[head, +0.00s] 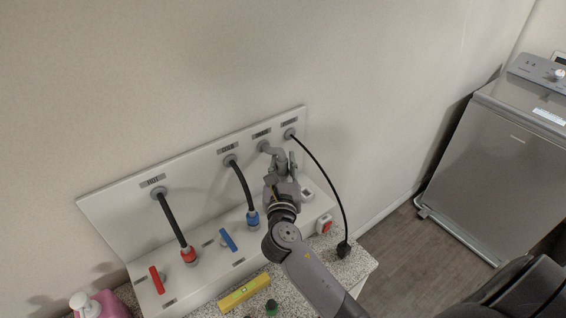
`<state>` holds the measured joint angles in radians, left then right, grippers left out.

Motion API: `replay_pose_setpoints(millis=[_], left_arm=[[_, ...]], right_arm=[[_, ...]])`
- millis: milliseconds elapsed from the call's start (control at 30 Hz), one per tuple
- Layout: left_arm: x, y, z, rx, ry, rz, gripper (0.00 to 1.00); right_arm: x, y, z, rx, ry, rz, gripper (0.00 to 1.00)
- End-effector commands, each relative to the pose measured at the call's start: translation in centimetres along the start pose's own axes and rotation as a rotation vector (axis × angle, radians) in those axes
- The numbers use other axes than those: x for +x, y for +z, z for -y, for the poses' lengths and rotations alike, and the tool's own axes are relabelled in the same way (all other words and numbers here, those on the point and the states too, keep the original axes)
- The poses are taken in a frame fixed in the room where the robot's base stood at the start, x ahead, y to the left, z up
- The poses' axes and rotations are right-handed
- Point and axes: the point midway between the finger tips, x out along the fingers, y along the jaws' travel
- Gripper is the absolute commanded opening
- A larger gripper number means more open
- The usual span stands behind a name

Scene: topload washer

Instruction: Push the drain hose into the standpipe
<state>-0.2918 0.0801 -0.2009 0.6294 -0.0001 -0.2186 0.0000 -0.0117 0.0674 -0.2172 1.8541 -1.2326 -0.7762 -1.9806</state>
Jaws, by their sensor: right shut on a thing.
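The grey drain hose (266,147) comes out of the panel under the third label and bends down to my right gripper. My right gripper (281,166) is shut on the hose, above the ledge of the panel. The gripper and wrist hide the hose's lower end. I cannot make out the standpipe; the ledge behind my gripper is covered. Whether the hose end is in, touching or above an opening cannot be told. My left gripper is not in view.
A black hose with a red collar (189,255) and one with a blue collar (252,218) stand left. A black power cable (331,185) hangs close right of my gripper. A yellow level (244,292) lies in front. A washer (500,150) stands far right.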

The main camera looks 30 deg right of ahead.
Motion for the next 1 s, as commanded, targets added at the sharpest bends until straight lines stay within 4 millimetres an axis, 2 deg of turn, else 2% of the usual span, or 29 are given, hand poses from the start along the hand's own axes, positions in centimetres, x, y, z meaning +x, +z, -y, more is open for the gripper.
replay_pose_setpoints(millis=[100,400,1000], left_arm=[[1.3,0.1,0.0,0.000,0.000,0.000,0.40],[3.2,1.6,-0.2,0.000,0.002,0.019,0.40],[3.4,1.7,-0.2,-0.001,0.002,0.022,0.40]], right_arm=[[0.0,-1.6,-0.1,0.000,0.001,0.000,0.00],[0.0,-4.2,-0.2,-0.001,0.000,0.001,0.00],[0.0,-4.6,-0.2,0.000,0.000,0.001,0.00]])
